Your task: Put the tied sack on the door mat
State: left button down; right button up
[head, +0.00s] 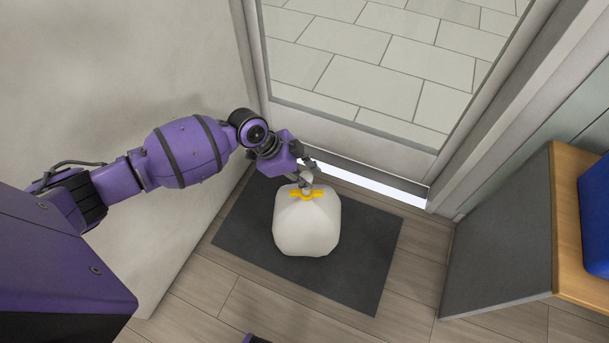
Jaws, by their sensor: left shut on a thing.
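The tied sack (307,226) is white and rounded, with a yellow tie around its neck. It shows over the middle of the dark grey door mat (362,256). I cannot tell from this view whether its base touches the mat or hangs just above it. My left gripper (305,182) is shut on the neck of the sack, just above the yellow tie. The sack looks upright and hides part of the mat. My right gripper is not in view.
A glazed door (350,126) stands behind the mat, with a bright gap under it. A pale wall (120,60) is at left. A grey cabinet with a wooden top (567,220) and a blue object (597,210) stand at right. Wooden floor (270,300) in front is clear.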

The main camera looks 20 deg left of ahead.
pick_arm(q)
jog(key=shift+d+f, duration=0.1)
jog(key=shift+f, duration=0.8)
jog(key=shift+r, duration=0.1)
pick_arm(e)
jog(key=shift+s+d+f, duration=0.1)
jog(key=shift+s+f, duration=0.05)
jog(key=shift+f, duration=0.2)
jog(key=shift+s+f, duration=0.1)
pick_arm(q)
jog(key=c, duration=1.5)
grip_release()
jog(key=shift+s+f, duration=0.15)
jog(key=shift+f, duration=0.15)
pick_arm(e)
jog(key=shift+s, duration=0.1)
pick_arm(q)
jog(key=shift+o, duration=0.2)
jog(key=shift+a+r, duration=0.3)
jog(key=shift+r, duration=0.15)
jog(key=p+v, duration=0.2)
jog(key=v, duration=0.9)
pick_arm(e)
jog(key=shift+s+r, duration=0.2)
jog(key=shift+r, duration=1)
